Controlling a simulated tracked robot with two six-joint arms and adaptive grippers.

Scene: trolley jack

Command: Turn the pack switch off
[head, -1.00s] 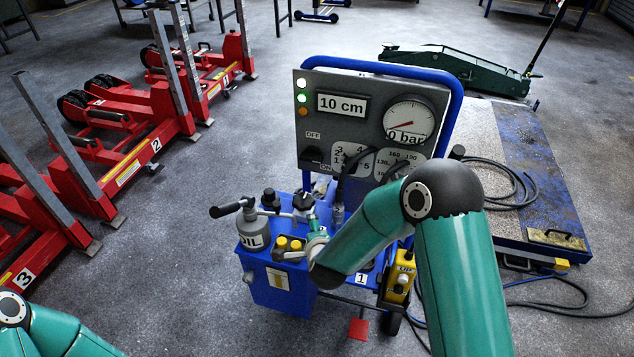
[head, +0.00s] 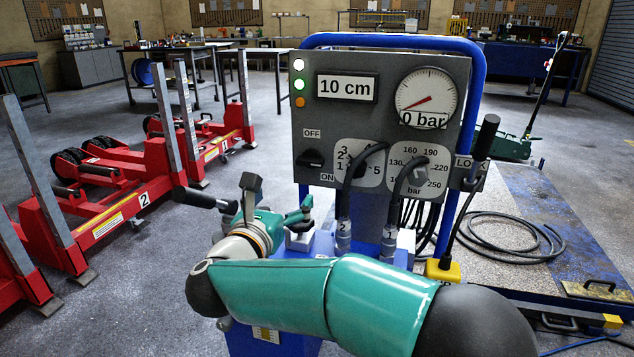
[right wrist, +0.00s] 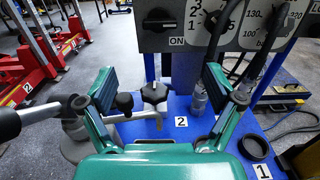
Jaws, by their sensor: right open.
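The pack switch is a black rotary knob (head: 313,159) on the grey panel of the blue power pack (head: 385,85), between the labels OFF above and ON below. The left gripper is out of view.
A black knob (right wrist: 154,93) on the pack's blue top shows between my fingers. Hoses (head: 343,205) hang from the panel just right of the switch. A black handle (head: 195,198) sticks out left of my gripper. Red lifting columns (head: 110,220) stand at the left.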

